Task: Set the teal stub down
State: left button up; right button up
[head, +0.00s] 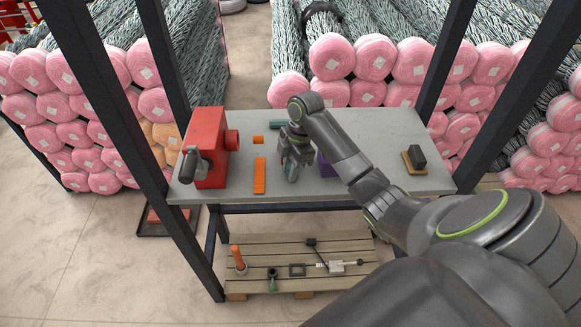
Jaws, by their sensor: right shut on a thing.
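My right gripper (291,174) points down over the middle of the grey table (345,121), its arm reaching in from the right. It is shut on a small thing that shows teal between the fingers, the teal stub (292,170). The fingers hide most of it, and I cannot tell whether it touches the table. Another teal piece (277,125) lies on the table behind the gripper, partly covered by my wrist. My left gripper is not in view.
A red machine (209,150) stands at the left. A small orange block (258,140) and an orange bar (260,176) lie left of the gripper. A purple block (325,168) is partly hidden by my arm. A black block (417,153) sits right. Dark posts frame the table.

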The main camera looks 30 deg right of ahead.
jog(key=o, duration=0.7)
jog(key=shift+f, duration=0.1)
jog(key=r, duration=0.2)
jog(key=d+r+b, duration=0.1)
jog(key=r, duration=0.2)
jog(key=shift+d+r, duration=0.1)
jog(key=shift+s+d+r+p, duration=0.1)
jog(key=shift+d+r+p, duration=0.1)
jog(key=shift+r+p, duration=0.9)
jog(key=shift+s+d+r+p, duration=0.1)
jog(key=shift+d+r+p, duration=0.1)
jog(key=shift+r+p, duration=0.9)
jog(key=shift+d+r+p, duration=0.2)
jog(key=shift+r+p, duration=0.65)
jog(key=shift+r, duration=0.4)
jog(key=shift+f, duration=0.1)
